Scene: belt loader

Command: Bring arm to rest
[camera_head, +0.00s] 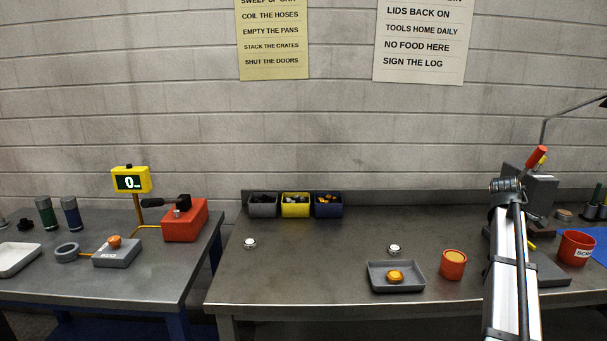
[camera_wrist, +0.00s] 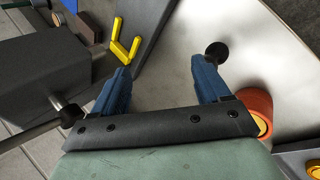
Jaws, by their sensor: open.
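My gripper (camera_wrist: 163,78) shows in the wrist view with its two blue fingers spread apart. Nothing is between the fingertips, so it is open and empty. A black round knob (camera_wrist: 215,51) appears just beyond the right finger, and a yellow forked piece (camera_wrist: 122,46) beyond the left one. In the head view my arm rises from the bottom edge at the right, over the right part of the middle bench (camera_head: 300,275). The fingers cannot be made out there.
An orange-red cup (camera_head: 453,265) stands left of my arm, beside a grey tray (camera_head: 397,287) holding an orange piece. A grey machine (camera_head: 540,195) and a red scrap bin (camera_head: 576,247) stand right. Three small bins (camera_head: 295,205) line the back. The bench's left front is clear.

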